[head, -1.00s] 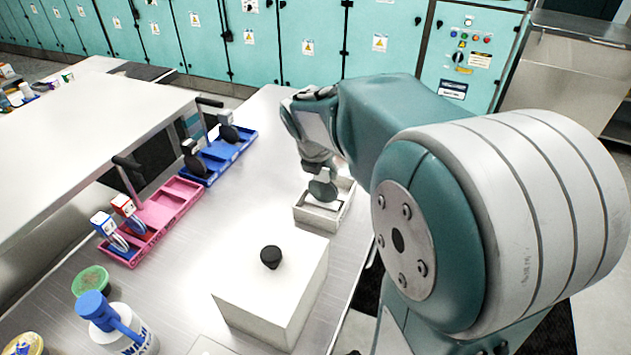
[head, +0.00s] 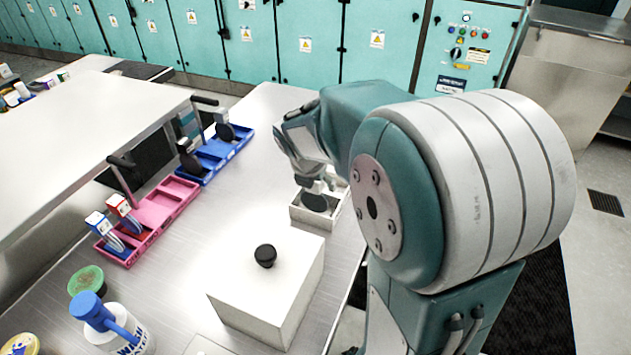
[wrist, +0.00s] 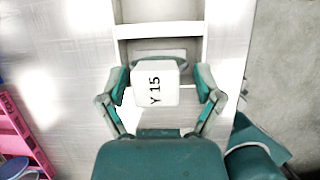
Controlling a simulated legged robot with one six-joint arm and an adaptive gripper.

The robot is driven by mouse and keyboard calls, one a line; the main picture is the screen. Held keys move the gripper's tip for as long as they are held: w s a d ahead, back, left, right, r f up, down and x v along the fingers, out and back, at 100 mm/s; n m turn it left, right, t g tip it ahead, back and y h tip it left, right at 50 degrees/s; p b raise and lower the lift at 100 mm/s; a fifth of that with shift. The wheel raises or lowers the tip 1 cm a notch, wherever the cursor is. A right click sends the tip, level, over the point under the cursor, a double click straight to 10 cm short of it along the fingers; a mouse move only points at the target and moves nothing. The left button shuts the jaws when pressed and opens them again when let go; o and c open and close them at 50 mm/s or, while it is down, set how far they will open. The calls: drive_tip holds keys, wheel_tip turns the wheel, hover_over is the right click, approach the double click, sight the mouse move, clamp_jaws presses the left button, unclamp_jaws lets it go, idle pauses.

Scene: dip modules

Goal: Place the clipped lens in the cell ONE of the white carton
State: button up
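The clipped lens shows in the head view as a dark round disc (head: 315,202) low inside the white carton (head: 300,217). In the wrist view its white tag (wrist: 156,88), marked "Y 15", faces me, with a dark edge of the lens behind it. The carton (wrist: 160,30) shows at the top of that view, with a divider across it. My gripper (wrist: 163,85) is right over the lens, with one finger on each side of the tag. A gap shows between the tag and the right finger. The carton's cell marks and the lens's lower edge are hidden.
A white block (head: 265,290) with a black knob (head: 265,256) stands in front of the carton. A white bottle (head: 128,335) stands front left.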

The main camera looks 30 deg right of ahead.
drive_tip(key=v, duration=1.2)
drive_tip(key=s+a+m+t+y, duration=0.1)
drive_tip(key=s+a+m, duration=0.2)
drive_tip(key=s+m, duration=0.2)
drive_tip(key=s+a+f+m+t+y, duration=0.1)
drive_tip(key=s+m, duration=0.4)
drive_tip(key=m, duration=0.6)
drive_tip(key=s+a+f+m+y, duration=0.1)
drive_tip(key=s+a+m, duration=0.3)
drive_tip(key=m, duration=0.4)
drive_tip(key=shift+s+a+t, duration=0.35)
drive_tip(key=shift+s+t, duration=0.05)
drive_tip(key=shift+s, duration=0.3)
drive_tip(key=shift+s+a+f+m+y, duration=0.2)
drive_tip(key=shift+s+m+y, duration=0.15)
drive_tip(key=shift+m, duration=0.45)
